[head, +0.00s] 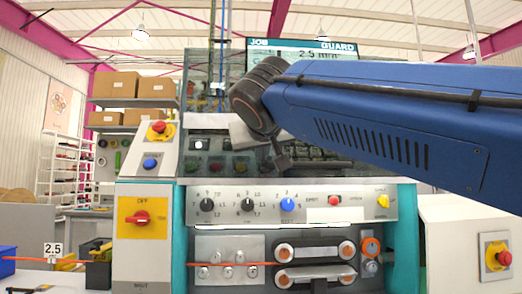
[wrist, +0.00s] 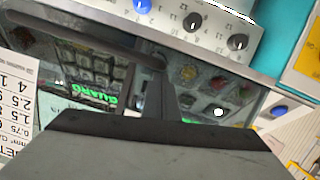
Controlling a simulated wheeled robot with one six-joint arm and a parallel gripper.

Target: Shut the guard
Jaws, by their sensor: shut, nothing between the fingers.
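The guard (head: 220,120) looks like a tinted see-through panel over the machine's upper front, in the head view; I cannot tell how far open it stands. In the wrist view, the see-through panel (wrist: 205,85) shows machine parts behind it, and a dark grey bar (wrist: 75,35) runs across at upper left. My gripper (wrist: 158,65) is shut and empty, its fingertips close to the end of this bar; whether they touch is unclear. In the head view, my wrist and arm hide much of the gripper and the panel's right part.
A screen (head: 305,45) shows "JOB", "GUARD" and 2.5 mm. Below the panel is a control strip (head: 265,205) with several knobs. Rollers (head: 315,265) and an orange cable (head: 205,265) are lower down. A red emergency button (head: 158,127) stands at left, another (head: 503,258) at right.

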